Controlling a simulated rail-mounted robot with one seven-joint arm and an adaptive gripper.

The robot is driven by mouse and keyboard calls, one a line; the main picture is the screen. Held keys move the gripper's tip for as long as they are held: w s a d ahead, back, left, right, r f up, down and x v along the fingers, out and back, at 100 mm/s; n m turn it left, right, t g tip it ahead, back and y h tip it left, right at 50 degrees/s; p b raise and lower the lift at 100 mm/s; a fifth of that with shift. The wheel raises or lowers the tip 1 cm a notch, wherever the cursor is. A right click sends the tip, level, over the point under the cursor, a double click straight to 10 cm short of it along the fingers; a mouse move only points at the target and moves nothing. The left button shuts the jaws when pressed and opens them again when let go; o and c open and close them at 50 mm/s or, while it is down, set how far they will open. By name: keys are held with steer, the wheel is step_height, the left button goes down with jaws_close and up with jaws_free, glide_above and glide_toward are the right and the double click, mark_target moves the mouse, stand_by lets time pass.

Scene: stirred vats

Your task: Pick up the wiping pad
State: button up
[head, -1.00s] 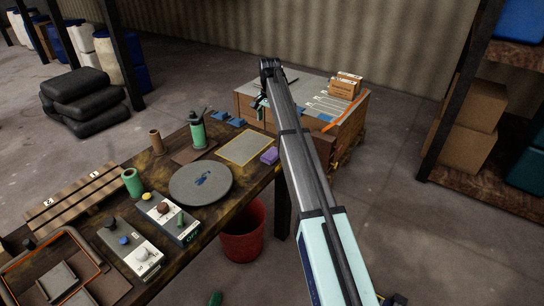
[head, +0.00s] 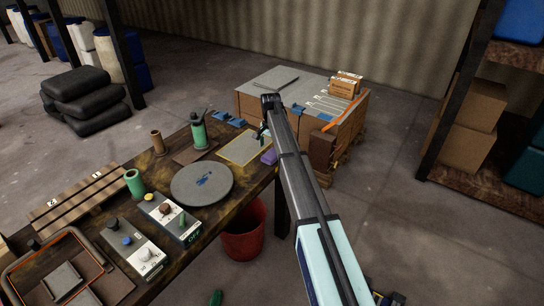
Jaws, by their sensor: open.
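A small purple block (head: 269,156), which looks like the wiping pad, lies at the right edge of the dark workbench (head: 160,172). It is beside a yellow-edged grey sheet (head: 240,150), and my arm partly covers it. My gripper (head: 263,133) shows small and partly hidden at the far end of my arm. It is open and appears empty, above the far right part of the sheet, close to the pad and apart from it.
A round grey plate (head: 202,184), a green bottle (head: 198,132) and control boxes (head: 134,248) stand on the bench. A wooden crate (head: 322,145) with a grey top and small cartons (head: 344,85) is behind. A red bucket (head: 243,232) stands on the floor below.

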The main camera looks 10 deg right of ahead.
mark_target(271, 154)
step_height(271, 154, down, 4)
steer(key=shift+w+d+f+p, duration=0.1)
steer(key=shift+d+p, duration=0.05)
steer(key=shift+p, duration=0.3)
steer(key=c, duration=1.2)
steer(key=shift+c, duration=0.2)
step_height(271, 154, up, 20)
steer(key=b, duration=0.2)
steer(key=shift+b, duration=0.4)
steer(key=shift+o, duration=0.7)
